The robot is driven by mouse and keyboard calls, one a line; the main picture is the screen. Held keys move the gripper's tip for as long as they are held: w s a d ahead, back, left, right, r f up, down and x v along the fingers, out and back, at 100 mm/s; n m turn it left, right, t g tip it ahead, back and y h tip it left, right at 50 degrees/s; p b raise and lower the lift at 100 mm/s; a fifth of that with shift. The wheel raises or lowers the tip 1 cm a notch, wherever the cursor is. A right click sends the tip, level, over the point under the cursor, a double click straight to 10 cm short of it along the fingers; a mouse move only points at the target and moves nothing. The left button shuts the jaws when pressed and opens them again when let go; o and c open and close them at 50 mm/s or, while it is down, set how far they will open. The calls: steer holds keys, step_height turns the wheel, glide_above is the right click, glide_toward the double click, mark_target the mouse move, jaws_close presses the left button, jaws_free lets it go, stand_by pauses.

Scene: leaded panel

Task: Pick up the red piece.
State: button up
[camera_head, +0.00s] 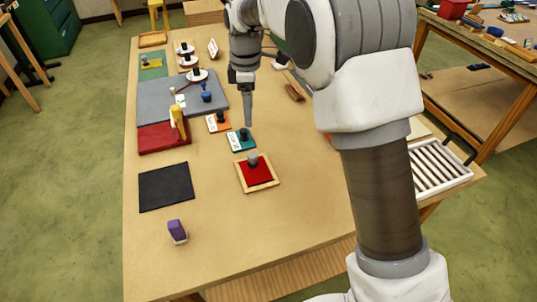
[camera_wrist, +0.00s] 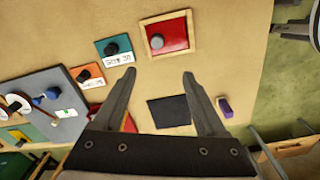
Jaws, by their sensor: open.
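The red piece (camera_head: 258,175) is a flat square with a grey round knob (camera_head: 252,160). It lies in a light wooden frame on the table, near the middle. It also shows in the wrist view (camera_wrist: 175,32), beyond my fingertips and near the top edge. My gripper (camera_head: 248,122) points down above the table, behind the red piece in the head view and near the teal tile. In the wrist view my gripper (camera_wrist: 158,75) has its two fingers wide apart with nothing between them.
A teal tile (camera_head: 236,143) and an orange tile (camera_head: 212,122), each with a dark knob, lie behind the red piece. A black square mat (camera_head: 165,187), a purple block (camera_head: 176,230) and a grey board (camera_head: 165,98) are to the left. The table (camera_head: 235,235) in front is clear.

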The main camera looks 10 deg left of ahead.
steer(key=f, duration=0.1)
steer(key=p, duration=0.1)
glide_above(253, 155)
steer(key=shift+n, duration=0.3)
steer(key=f, duration=1.2)
steer(key=shift+s+a, duration=0.15)
steer(key=shift+a, duration=0.25)
steer(key=f, duration=0.3)
steer(key=f+p, duration=0.1)
steer(key=shift+w+d+f, duration=0.2)
steer(key=shift+d+f, duration=0.05)
steer(key=shift+d, duration=0.15)
steer(key=shift+f, duration=0.65)
jaws_close()
